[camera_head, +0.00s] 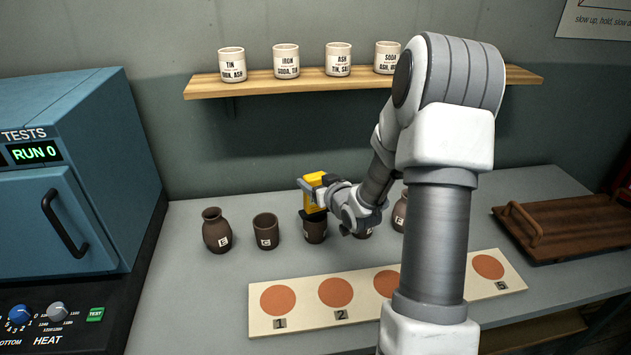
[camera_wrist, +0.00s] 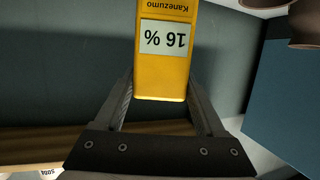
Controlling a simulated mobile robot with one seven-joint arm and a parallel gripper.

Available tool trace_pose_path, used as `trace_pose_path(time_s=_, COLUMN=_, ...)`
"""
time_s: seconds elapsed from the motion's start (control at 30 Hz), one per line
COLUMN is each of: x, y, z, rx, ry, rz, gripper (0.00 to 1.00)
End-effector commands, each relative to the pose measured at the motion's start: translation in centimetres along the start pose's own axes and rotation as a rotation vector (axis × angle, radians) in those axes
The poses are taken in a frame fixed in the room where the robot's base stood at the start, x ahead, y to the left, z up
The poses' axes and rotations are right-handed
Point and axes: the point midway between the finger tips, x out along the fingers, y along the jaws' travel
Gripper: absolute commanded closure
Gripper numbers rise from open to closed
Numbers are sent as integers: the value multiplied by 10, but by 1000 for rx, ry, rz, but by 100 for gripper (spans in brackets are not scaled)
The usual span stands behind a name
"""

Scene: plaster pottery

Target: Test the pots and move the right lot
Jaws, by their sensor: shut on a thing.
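My gripper (camera_head: 311,189) is shut on a yellow meter (camera_head: 317,181). In the wrist view, the meter (camera_wrist: 163,70) reads "16 %" upside down and is marked Kanezumo. In the head view the meter is directly above a brown pot (camera_head: 315,231); I cannot tell if they touch. To its left stand a brown cup-shaped pot (camera_head: 266,231) and a necked brown pot (camera_head: 216,231), both with white letter tags. To its right, one pot (camera_head: 363,234) is mostly hidden by my gripper and another (camera_head: 400,213) is partly behind my arm.
A pale board (camera_head: 308,316) with numbered orange discs lies in front of the pots. A brown handled tray (camera_head: 562,233) is at right. A blue kiln (camera_head: 62,190) showing "RUN 0" is at left, with knobs and a green TEST button (camera_head: 95,314). Labelled jars stand on a shelf (camera_head: 260,86).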

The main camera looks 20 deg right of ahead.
Motion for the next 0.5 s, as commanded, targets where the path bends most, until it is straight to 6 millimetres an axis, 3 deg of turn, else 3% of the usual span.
trace_pose_path(time_s=0.5, x=2, y=0, z=6, rx=0, ry=2, rz=0, gripper=100)
